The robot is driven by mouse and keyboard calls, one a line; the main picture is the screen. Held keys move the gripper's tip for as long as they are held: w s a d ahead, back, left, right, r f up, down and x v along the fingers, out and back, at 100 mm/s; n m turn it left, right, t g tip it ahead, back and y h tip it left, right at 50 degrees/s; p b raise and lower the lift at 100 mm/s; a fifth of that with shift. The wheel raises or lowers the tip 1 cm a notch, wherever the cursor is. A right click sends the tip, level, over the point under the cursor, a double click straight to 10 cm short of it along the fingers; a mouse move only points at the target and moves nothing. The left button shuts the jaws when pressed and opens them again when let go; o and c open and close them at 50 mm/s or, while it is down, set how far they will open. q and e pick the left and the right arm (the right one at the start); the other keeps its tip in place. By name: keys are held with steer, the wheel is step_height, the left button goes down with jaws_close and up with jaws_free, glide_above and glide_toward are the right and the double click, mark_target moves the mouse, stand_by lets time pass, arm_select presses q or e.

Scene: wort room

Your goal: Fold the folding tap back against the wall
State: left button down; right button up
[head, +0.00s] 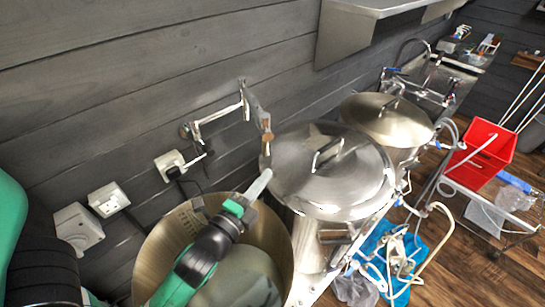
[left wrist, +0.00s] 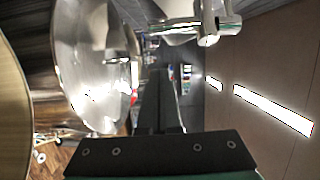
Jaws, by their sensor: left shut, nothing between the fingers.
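The folding tap (head: 220,114) is a chrome jointed pipe fixed to the dark plank wall. It reaches right to a joint, and its outer section (head: 258,110) slants down toward the lidded pot, standing out from the wall. My left gripper (head: 262,181) is shut and empty, just below the tap's lower end, over the open pot's rim. In the head view a small gap shows between them. In the left wrist view a chrome piece that looks like the tap (left wrist: 190,30) is above the closed fingers (left wrist: 159,100). My right gripper is out of view.
A large open pot (head: 160,245) stands below my left arm. A steel pot with a domed lid and handle (head: 335,185) stands to its right, close to my fingertips. Wall sockets (head: 108,199) and a plug (head: 172,165) are left of the tap. A steel shelf (head: 345,40) hangs above.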

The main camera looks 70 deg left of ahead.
arm_select(q)
steer(key=x, duration=1.1)
steer(key=shift+s+a+r+p, duration=0.15)
steer(key=shift+s+p, duration=0.35)
steer(key=shift+s, duration=1.75)
